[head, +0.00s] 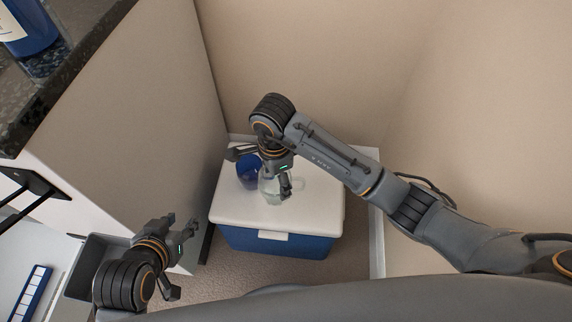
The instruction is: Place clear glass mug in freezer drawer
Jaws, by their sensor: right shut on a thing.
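The clear glass mug (268,192) is on or just above the white lid of a cooler; I cannot tell if it touches the lid. My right gripper (263,175) is over the mug from above and shut on it, partly hiding it. My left gripper (182,260) is open and empty at the lower left, left of the cooler. A grey open bin or drawer (88,262) shows behind my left wrist; I cannot tell whether it is the freezer drawer.
The blue cooler with a white lid (320,208) stands in the corner. A round dark blue object (247,172) is on its lid beside the mug. A dark stone counter (85,45) with a blue bottle (28,28) is at upper left. Walls close off the back and right.

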